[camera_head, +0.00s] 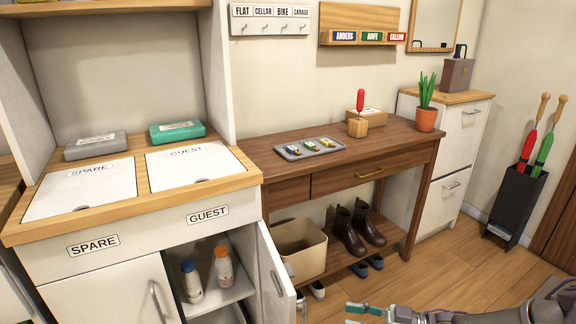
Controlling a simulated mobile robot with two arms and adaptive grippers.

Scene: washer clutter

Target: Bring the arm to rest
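My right arm reaches in from the lower right corner, low over the floor in front of the wooden console table (345,157). Its gripper (360,314) is at the bottom edge of the view, pointing left. One finger with a teal pad shows; the rest is cut off by the frame, so I cannot tell whether it is open or shut. I see nothing clearly held. My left gripper and arm are not in view.
A cabinet door (275,275) stands open at the left of the arm, with two bottles inside. A beige bin (300,250), brown boots (348,235) and shoes are under the table. An umbrella stand (517,205) is at right. Floor (445,270) between is clear.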

